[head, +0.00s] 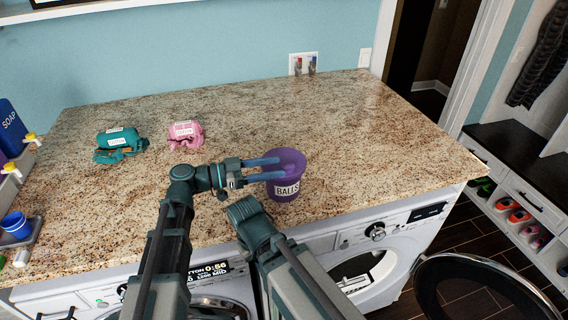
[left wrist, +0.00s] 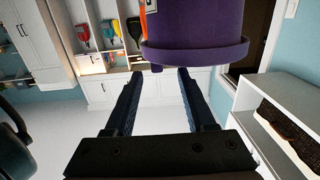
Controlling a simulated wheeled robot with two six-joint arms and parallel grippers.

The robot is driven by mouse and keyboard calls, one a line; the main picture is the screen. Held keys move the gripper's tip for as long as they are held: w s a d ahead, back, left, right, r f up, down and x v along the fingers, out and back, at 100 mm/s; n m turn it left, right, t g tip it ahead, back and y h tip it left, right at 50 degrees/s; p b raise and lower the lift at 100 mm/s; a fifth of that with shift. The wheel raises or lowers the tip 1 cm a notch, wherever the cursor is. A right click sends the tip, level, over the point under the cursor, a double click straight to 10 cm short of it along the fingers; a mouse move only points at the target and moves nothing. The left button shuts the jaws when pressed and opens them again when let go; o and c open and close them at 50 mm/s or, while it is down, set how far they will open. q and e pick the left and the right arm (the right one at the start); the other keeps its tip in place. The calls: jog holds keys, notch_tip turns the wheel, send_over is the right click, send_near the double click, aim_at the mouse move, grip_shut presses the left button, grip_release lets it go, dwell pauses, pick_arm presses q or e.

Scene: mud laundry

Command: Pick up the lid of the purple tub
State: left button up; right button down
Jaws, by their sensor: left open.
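The purple tub (head: 287,190) stands upright near the front edge of the counter, with a white "BALLS" label on its front. Its purple lid (head: 294,158) is at the top, and lid and rim are hard to tell apart. My left gripper (head: 279,168) is open and empty. Its two blue fingers point right and overlap the tub's upper left side in the head view; contact cannot be told. In the left wrist view the purple tub (left wrist: 205,28) with its flared rim lies beyond the open fingers (left wrist: 157,73). My right gripper cannot be seen.
A teal bundle (head: 120,144) and a pink bundle (head: 186,134) lie on the granite counter (head: 370,130) to the left. A blue soap container (head: 10,128) and a small blue cup (head: 16,225) are at the far left. The counter right of the tub is clear. Washing machines stand below.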

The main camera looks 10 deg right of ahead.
aim_at(288, 165)
pick_arm(q)
jog(key=d, duration=0.4)
jog(key=shift+d+f, duration=0.3)
jog(key=shift+f, duration=0.05)
grip_shut()
